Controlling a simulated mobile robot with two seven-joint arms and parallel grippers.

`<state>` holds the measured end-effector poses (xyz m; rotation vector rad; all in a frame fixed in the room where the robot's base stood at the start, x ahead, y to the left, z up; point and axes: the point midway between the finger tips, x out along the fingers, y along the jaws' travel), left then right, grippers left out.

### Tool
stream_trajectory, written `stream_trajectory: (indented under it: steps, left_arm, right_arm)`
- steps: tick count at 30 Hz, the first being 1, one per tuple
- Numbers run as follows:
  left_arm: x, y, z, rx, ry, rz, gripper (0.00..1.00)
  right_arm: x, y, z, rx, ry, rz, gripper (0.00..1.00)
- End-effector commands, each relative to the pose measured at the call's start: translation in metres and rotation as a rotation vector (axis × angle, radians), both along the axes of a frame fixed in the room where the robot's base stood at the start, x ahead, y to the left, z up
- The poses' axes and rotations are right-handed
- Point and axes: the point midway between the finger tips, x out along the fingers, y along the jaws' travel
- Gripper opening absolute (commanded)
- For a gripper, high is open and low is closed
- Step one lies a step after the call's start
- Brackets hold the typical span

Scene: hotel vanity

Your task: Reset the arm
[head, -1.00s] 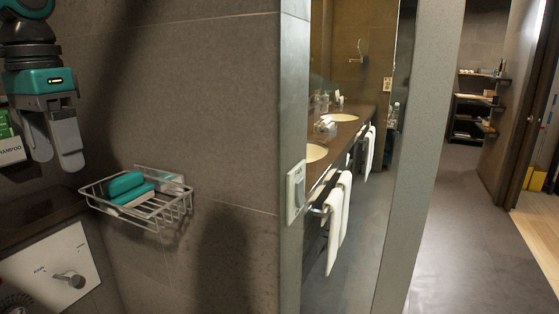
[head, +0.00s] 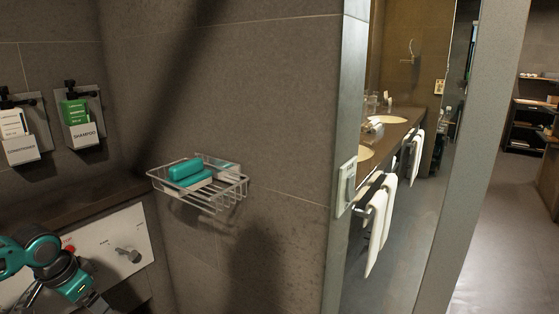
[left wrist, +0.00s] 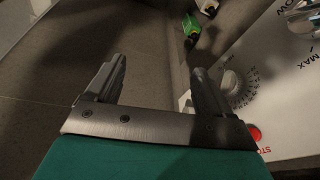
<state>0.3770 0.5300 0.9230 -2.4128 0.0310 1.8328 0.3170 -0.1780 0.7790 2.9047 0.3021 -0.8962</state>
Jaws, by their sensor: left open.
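My left arm comes in at the lower left of the head view, low in front of the white control panel; its fingertips are out of sight there. In the left wrist view my left gripper (left wrist: 158,75) is open, its two fingers apart with nothing between them. The right gripper is in neither view. A green soap bar (head: 186,169) lies in a wire soap rack (head: 222,203) on the tiled wall, well apart from my left arm.
A white control panel (head: 108,248) with a knob and a red button is beside my left arm. A shampoo bottle (head: 77,112) and another dispenser (head: 15,125) hang on the left wall. A vanity counter (head: 395,130) with towels (head: 378,225) stands beyond the wall edge. Open floor lies at the right.

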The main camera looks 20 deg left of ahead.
Motion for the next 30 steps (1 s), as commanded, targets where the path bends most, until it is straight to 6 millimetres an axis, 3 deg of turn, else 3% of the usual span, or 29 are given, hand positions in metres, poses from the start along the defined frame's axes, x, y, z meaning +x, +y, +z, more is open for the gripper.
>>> stream_trajectory:
  steps: [1,6,9,13,17,22,27,30]
  left_arm:
    - [-0.011,-0.011,-0.03,-0.016,-0.018,-0.002,0.82]
    - [-0.039,-0.055,-0.106,-0.032,-0.107,-0.038,0.82]
    - [-0.052,-0.094,-0.139,-0.05,-0.173,-0.064,0.82]
    - [-0.064,-0.154,-0.168,-0.078,-0.275,-0.097,0.82]
    - [-0.071,-0.222,-0.179,-0.111,-0.394,-0.125,0.82]
    - [-0.069,-0.3,-0.168,-0.146,-0.552,-0.146,0.82]
    - [-0.063,-0.342,-0.151,-0.158,-0.655,-0.155,0.82]
    - [-0.062,-0.351,-0.145,-0.157,-0.679,-0.157,0.82]
  right_arm:
    - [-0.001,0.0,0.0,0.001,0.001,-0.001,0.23]
    - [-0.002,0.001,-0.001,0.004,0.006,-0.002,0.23]
    - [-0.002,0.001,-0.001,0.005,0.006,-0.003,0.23]
    - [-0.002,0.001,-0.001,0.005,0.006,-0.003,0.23]
    - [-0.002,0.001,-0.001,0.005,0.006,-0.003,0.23]
    - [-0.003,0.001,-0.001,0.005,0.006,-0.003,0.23]
    - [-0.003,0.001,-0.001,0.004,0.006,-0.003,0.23]
    - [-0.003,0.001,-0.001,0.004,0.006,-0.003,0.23]
